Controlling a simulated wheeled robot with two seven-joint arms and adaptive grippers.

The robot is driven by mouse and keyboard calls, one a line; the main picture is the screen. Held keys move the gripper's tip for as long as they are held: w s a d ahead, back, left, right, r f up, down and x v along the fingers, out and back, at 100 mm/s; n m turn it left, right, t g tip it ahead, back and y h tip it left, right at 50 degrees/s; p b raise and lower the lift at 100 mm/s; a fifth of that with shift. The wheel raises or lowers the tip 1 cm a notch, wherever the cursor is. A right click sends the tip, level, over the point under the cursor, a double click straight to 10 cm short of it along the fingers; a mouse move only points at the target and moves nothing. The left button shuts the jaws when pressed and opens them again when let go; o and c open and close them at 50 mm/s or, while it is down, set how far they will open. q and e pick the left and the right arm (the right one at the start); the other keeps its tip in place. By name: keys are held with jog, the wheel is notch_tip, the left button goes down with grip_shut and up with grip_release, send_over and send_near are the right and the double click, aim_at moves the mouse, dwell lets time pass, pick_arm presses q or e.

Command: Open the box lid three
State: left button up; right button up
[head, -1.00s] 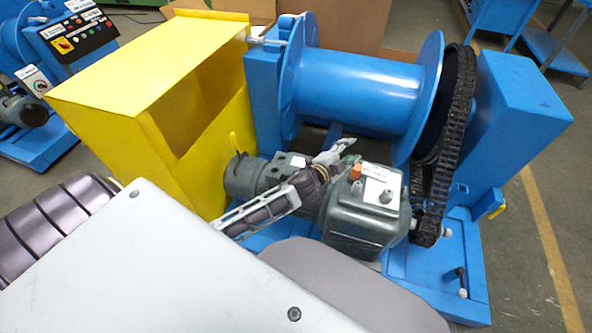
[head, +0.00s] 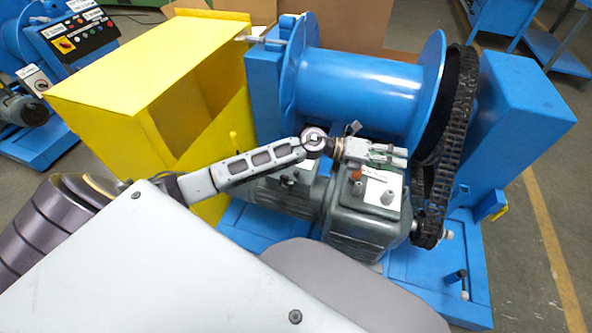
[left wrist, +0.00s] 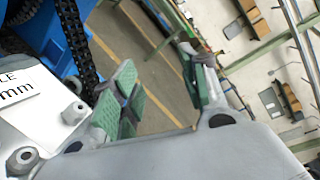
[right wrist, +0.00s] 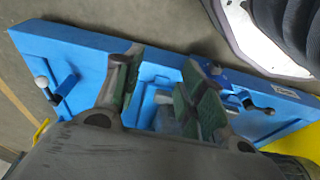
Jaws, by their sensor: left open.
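A grey gearbox (head: 365,225) with a white label and small knobs on top sits on the blue machine base, to the left of the chain. A yellow box-shaped housing (head: 125,75) stands at the left with its front open; I cannot tell which part is lid three. My left gripper (head: 405,155) is open and empty above the back of the gearbox top, pointing right. The left wrist view shows its spread green-padded fingers (left wrist: 158,80) beside the labelled gearbox top (left wrist: 25,110). My right gripper (right wrist: 160,85) is open and empty over a blue base; it is not in the head view.
A blue drum (head: 365,90) stands behind the gearbox. A black chain (head: 440,150) runs down close to the right of my left gripper. A blue upright block (head: 525,130) is farther right.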

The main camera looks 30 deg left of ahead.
pick_arm(q)
jog(key=s+a+f+m+g+y, duration=0.2)
jog(key=a+f+m+g+y, duration=0.1)
jog(key=f+m+g, duration=0.15)
jog(key=m+g+y+b, duration=0.1)
jog(key=m+g+y, duration=0.15)
jog(key=y, duration=0.95)
send_over(296, 172)
notch_tip(296, 172, down, 4)
jog(key=r, duration=0.1)
jog(key=shift+w+a+f+m, duration=0.1)
jog(key=shift+a+f+m, duration=0.1)
jog(key=shift+f+m, duration=0.1)
pick_arm(e)
notch_tip(296, 172, down, 6)
jog(key=s, duration=0.2)
jog(key=shift+a, duration=0.2)
pick_arm(q)
notch_tip(296, 172, down, 12)
jog(key=shift+d+r+b, duration=0.1)
jog(key=shift+b, duration=0.8)
jog(key=shift+f, duration=1)
pick_arm(e)
notch_tip(296, 172, up, 6)
jog(key=w+a, duration=0.1)
jog(key=shift+a+g, duration=0.3)
